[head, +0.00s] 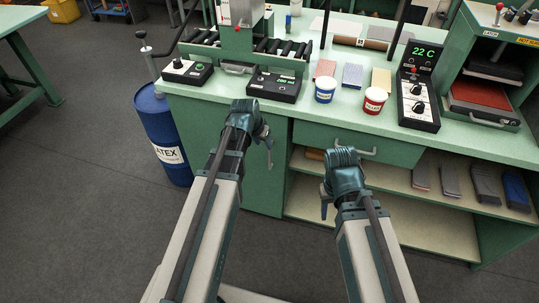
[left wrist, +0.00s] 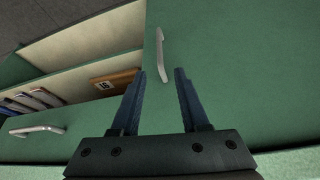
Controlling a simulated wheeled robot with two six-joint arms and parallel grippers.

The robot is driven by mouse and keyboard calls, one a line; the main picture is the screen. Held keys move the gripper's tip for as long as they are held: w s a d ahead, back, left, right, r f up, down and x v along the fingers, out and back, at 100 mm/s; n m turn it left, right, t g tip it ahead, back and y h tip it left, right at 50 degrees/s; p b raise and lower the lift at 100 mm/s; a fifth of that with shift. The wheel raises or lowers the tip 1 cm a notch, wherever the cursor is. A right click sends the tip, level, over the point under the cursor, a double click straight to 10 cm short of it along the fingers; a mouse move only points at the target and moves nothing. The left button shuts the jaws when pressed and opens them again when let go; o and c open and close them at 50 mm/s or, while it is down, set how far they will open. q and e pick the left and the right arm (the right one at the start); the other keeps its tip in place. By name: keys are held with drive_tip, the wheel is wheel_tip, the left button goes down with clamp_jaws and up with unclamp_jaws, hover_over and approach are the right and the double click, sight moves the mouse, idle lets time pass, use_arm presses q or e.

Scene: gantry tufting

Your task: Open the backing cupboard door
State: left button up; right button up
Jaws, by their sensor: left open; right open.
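The green cupboard door (head: 266,190) is under the left part of the bench and looks shut. In the left wrist view, the door (left wrist: 230,60) fills the right side, with its pale bar handle (left wrist: 160,48) standing off it. My left gripper (head: 267,150) is in front of the door. Its two fingers are apart with nothing between them, and the handle's lower end appears between the tips; I cannot tell the remaining distance. My right gripper (head: 325,206) is open, in front of the open shelves.
A drawer with a handle (head: 358,152) is right of the door, above open shelves (head: 430,225) holding several pads. A blue drum (head: 170,135) stands left of the bench. Cups (head: 325,90) and control boxes (head: 274,86) stand on the bench top.

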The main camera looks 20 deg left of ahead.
use_arm(q)
drive_tip(key=b, duration=1.2)
hover_over(270, 169)
drive_tip(key=f, duration=1.2)
drive_tip(key=shift+w+a+f, duration=0.1)
drive_tip(key=shift+w+f, duration=0.2)
drive_tip(key=shift+c, duration=0.2)
clamp_jaws()
